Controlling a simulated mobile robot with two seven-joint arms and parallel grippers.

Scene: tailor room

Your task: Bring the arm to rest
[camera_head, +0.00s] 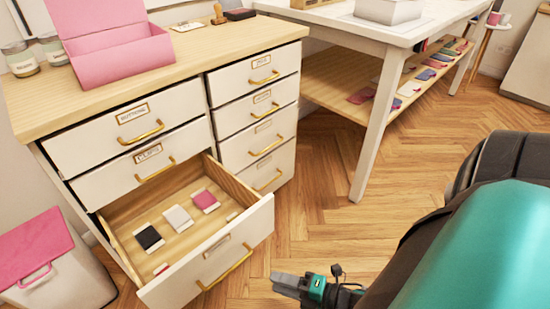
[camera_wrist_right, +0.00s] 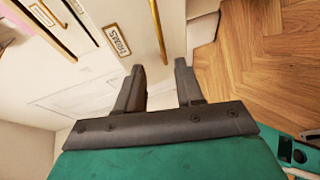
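My right gripper (camera_head: 287,284) is low in front of the open drawer, apart from it, over the floor. In the right wrist view its two fingers (camera_wrist_right: 160,80) are spread with nothing between them. My teal and black right arm (camera_head: 470,245) comes in from the right. My left gripper is not in either view. The open drawer (camera_head: 250,224) is pulled out at the bottom left of the cabinet. It holds a black, a white and a magenta fabric piece, plus small items.
The cabinet (camera_head: 200,55) has several shut drawers and a pink open box (camera_head: 118,50) on top. A white bin with a pink lid (camera_head: 38,245) stands at left. A white table (camera_head: 385,27) with a lower shelf stands behind. The wooden floor (camera_head: 340,225) between is clear.

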